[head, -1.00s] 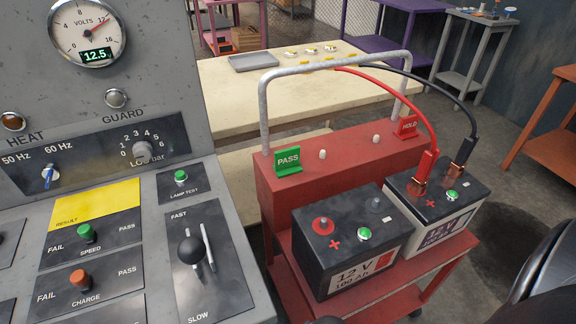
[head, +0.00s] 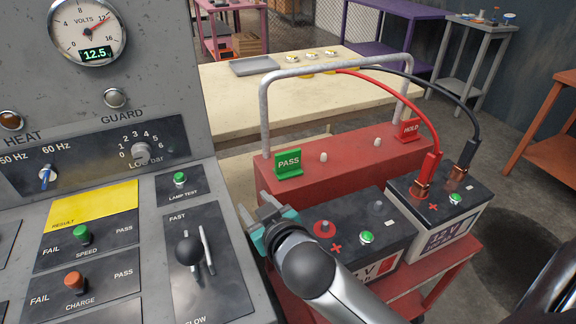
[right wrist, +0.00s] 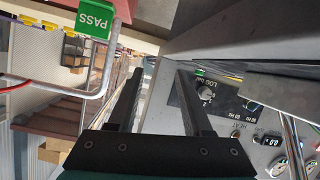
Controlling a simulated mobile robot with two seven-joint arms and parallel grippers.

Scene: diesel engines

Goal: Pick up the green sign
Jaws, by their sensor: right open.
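The green PASS sign (head: 288,164) stands upright at the left end of the red cart's raised ledge (head: 345,150), beside the metal handle. It also shows in the right wrist view (right wrist: 95,18), at the upper left and outside the space between the fingers. My right gripper (head: 258,207) is in front of the sign and below it in the head view, apart from it. In the right wrist view its two fingers (right wrist: 160,85) are spread with nothing between them. My left gripper is not in view.
The grey console (head: 150,185) with a lever is close on the left. Two batteries sit on the red cart; one (head: 372,215) is partly behind my right arm, the other (head: 440,205) has clamped cables. A red HOLD sign (head: 409,130) stands at the ledge's right end.

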